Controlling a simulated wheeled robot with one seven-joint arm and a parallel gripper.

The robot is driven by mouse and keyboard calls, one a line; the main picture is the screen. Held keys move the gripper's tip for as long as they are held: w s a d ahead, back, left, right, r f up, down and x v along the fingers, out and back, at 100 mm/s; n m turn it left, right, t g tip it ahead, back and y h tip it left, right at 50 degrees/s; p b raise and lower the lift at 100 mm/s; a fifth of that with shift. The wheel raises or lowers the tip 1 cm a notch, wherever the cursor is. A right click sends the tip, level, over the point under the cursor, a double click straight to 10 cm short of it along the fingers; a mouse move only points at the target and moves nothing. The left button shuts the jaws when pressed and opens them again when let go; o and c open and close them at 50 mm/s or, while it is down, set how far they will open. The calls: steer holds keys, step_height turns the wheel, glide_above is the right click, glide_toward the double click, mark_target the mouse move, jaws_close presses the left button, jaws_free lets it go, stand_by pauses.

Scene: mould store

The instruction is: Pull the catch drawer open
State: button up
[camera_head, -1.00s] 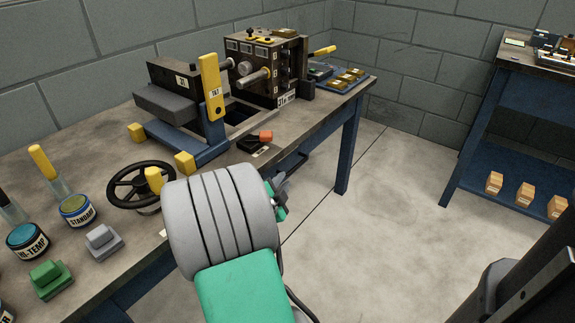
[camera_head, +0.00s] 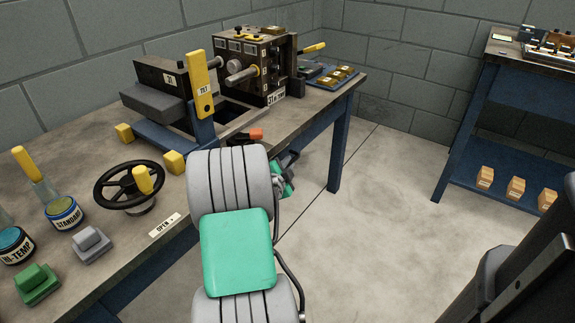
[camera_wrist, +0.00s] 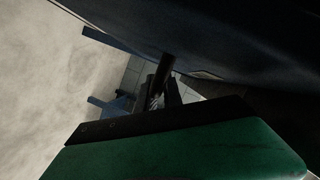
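The catch drawer cannot be made out clearly; my arm covers much of the front of the bench (camera_head: 184,234) in the head view. My gripper (camera_head: 287,174) is beside the bench's front edge, below the top, mostly hidden behind my own grey and green links. In the wrist view a dark blue surface (camera_wrist: 225,40) fills the upper right, close to the camera; I cannot tell whether it is bench or drawer. A short dark bar (camera_wrist: 162,76) shows below it, in shadow. The fingertips are not clear, so neither their opening nor any contact shows.
A machine (camera_head: 252,62), a black handwheel (camera_head: 112,184) and paint-like jars (camera_head: 62,214) stand on the bench. A blue bench leg (camera_head: 341,150) stands right of my gripper. Open floor (camera_head: 375,240) lies right, before a second blue bench (camera_head: 455,185).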

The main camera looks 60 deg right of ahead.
jaws_close()
stand_by(1.1)
steer(key=shift+a, duration=0.1)
